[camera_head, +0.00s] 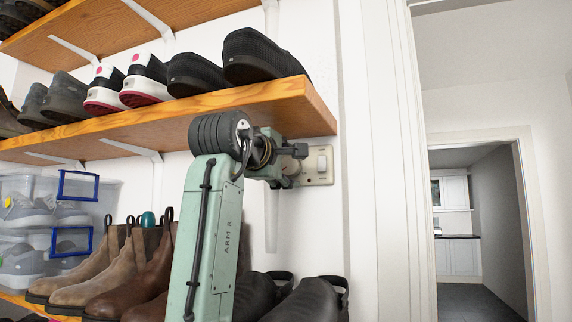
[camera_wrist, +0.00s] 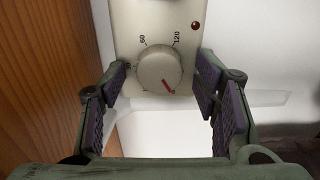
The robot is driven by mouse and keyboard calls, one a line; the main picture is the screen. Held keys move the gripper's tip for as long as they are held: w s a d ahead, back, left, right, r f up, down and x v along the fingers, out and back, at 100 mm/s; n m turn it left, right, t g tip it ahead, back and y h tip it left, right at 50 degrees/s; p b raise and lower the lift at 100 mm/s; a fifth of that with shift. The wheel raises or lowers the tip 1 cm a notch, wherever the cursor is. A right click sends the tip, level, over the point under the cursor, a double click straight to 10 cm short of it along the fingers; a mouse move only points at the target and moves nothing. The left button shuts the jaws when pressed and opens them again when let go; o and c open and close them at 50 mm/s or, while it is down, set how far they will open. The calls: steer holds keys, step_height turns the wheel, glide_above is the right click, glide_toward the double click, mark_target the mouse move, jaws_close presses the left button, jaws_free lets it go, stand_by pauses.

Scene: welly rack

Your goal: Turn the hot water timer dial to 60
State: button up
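The hot water timer is a cream plate (camera_wrist: 128,15) on the wall. Its round dial (camera_wrist: 158,66) carries a red pointer mark directed to the lower right in the wrist view. The label 60 is printed at the dial's upper left and 120 at its upper right; a further label at the left is partly hidden. My gripper (camera_wrist: 163,78) is open, one finger on each side of the dial, with visible gaps. In the head view my gripper (camera_head: 292,160) is in front of the timer plate (camera_head: 325,178) and hides the dial.
A red lamp (camera_wrist: 195,25) is on the plate. A wooden shelf (camera_head: 250,104) with several shoes is just above and left of my gripper. Boots (camera_head: 150,280) stand below, beside clear boxes (camera_head: 30,245). A doorway (camera_head: 475,200) opens at the right.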

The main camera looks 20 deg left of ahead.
steer(key=c, duration=1.1)
steer(key=shift+m, duration=0.3)
